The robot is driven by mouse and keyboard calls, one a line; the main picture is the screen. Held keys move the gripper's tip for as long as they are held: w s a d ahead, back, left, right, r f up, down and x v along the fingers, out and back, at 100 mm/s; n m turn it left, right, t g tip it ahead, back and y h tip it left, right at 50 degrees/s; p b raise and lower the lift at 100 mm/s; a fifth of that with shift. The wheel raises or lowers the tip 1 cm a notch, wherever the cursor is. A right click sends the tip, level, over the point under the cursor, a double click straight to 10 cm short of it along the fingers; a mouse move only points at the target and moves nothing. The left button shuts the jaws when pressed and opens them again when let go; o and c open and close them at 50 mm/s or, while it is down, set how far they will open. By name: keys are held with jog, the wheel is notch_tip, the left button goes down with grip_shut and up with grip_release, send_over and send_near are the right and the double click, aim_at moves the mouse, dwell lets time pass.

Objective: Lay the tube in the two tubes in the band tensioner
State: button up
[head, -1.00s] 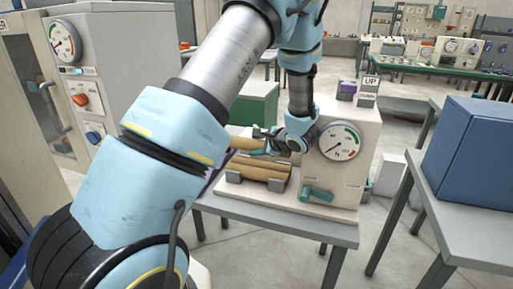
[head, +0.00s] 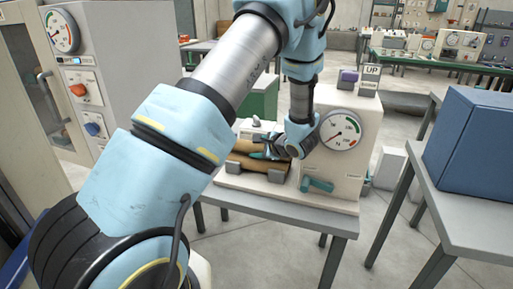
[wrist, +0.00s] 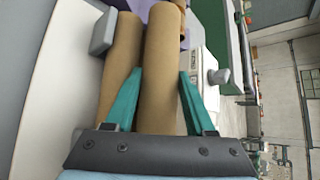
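My gripper (head: 272,152) has teal fingers on either side of a brown cardboard tube (wrist: 163,60) and appears shut on it. A second brown tube (wrist: 122,62) lies close alongside to the left in the wrist view, beside a grey holder block (wrist: 103,33). In the head view, brown tubes (head: 250,163) lie side by side at the dark grey holders (head: 277,183) of the cream band tensioner (head: 335,187). The gripper and arm hide their right ends. I cannot tell whether the held tube rests on the others or hangs just above.
The tensioner has a round gauge (head: 340,130) and a teal lever (head: 317,185). It stands on a grey table (head: 290,217). A blue box (head: 475,155) stands on another table at right. A grey cabinet with a gauge (head: 62,32) is at left.

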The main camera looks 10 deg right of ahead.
jog(key=shift+o, duration=1.3)
jog(key=shift+s+f, duration=0.1)
jog(key=shift+s, duration=0.1)
jog(key=r, duration=1)
jog(key=shift+w+r+b, duration=0.1)
jog(key=shift+w+b, duration=0.1)
jog(key=shift+b, duration=0.1)
jog(key=shift+r, duration=0.1)
notch_tip(320, 180, up, 7)
jog(key=p, duration=1)
